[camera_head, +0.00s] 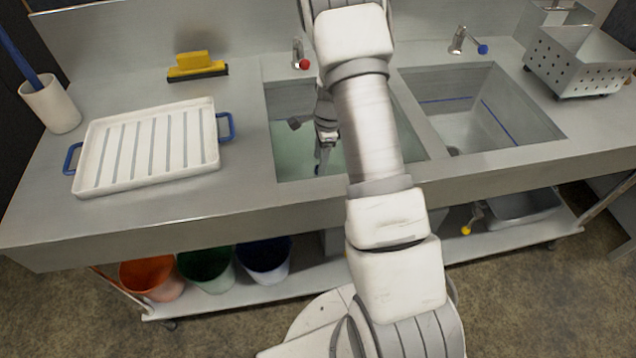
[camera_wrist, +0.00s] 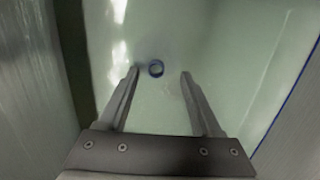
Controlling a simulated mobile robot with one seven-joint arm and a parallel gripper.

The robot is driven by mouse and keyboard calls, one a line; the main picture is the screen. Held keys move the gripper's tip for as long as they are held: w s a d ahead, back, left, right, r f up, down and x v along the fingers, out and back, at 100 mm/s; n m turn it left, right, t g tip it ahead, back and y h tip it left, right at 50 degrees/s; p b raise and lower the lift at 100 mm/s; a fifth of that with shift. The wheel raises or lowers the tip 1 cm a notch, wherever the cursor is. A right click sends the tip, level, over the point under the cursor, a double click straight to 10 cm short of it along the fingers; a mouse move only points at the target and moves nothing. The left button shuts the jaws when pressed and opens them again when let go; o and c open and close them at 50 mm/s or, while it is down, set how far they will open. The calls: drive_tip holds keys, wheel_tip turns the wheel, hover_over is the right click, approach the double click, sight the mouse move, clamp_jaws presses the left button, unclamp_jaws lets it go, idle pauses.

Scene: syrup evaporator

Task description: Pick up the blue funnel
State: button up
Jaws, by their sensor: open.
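A small round blue ring, probably the blue funnel (camera_wrist: 156,69), shows in the wrist view against the pale green inside of the left sink basin (camera_head: 292,160). It looks small and lies beyond my fingertips; I cannot tell how deep it is. My gripper (camera_wrist: 160,73) is open, with one finger on each side of the ring in the picture and nothing between the fingers. In the head view my gripper (camera_head: 319,163) reaches down into the left basin. The funnel cannot be made out there, as my arm hides part of the basin.
The basin walls stand close around my gripper. A white tray with blue handles (camera_head: 150,148) and a yellow squeegee or brush (camera_head: 195,66) lie left. A red-knobbed tap (camera_head: 300,55) stands behind the basin. The right basin (camera_head: 480,110) looks empty; a perforated metal basket (camera_head: 575,66) is beyond it.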

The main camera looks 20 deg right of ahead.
drive_tip(key=f, duration=0.4)
drive_tip(key=shift+s+a+f, duration=0.1)
drive_tip(key=shift+s+a, duration=0.05)
drive_tip(key=shift+a, duration=0.25)
drive_tip(key=shift+c, duration=0.2)
clamp_jaws()
